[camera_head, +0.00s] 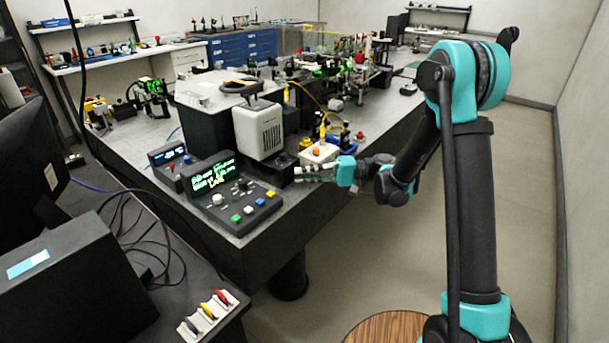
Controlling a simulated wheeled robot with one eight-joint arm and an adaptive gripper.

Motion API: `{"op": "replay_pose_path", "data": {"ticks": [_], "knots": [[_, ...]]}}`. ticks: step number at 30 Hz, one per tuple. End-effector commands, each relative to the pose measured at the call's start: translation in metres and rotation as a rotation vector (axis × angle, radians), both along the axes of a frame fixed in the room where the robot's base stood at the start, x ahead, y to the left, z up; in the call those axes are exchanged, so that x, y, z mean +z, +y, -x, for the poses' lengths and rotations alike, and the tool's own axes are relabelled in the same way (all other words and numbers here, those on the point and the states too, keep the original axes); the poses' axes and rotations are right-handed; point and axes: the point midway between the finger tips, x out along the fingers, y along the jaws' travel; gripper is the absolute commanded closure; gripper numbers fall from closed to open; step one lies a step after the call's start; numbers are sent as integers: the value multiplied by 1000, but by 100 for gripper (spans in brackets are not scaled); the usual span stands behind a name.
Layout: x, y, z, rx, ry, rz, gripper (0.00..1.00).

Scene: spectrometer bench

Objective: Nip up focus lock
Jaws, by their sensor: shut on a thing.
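My gripper (312,173) reaches in from the right, its fingers pointing left at the near right edge of the dark bench. Its fingertips are closed at the right side of the dark stand (275,165) under the white instrument head (258,130). They are shut on a small part there, which I take to be the focus lock. The part is hidden by the fingers and too small to make out.
A control box with green text (213,180) and coloured buttons stands left of the gripper. A white box with an orange knob (317,152) sits just behind the gripper. The dark bench top carries crowded optics farther back. Open floor (480,215) lies to the right.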

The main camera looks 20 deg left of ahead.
Motion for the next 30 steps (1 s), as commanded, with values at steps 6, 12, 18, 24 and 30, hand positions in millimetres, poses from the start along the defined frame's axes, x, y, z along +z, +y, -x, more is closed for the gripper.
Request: {"op": "replay_pose_path", "data": {"ticks": [6,12,18,24,30], "knots": [[0,0,0,-1,0,1,65],[0,0,0,0,-2,1,65],[2,0,0,0,-52,23,65],[6,0,1,1,-196,83,65],[10,1,3,1,-362,151,65]]}}
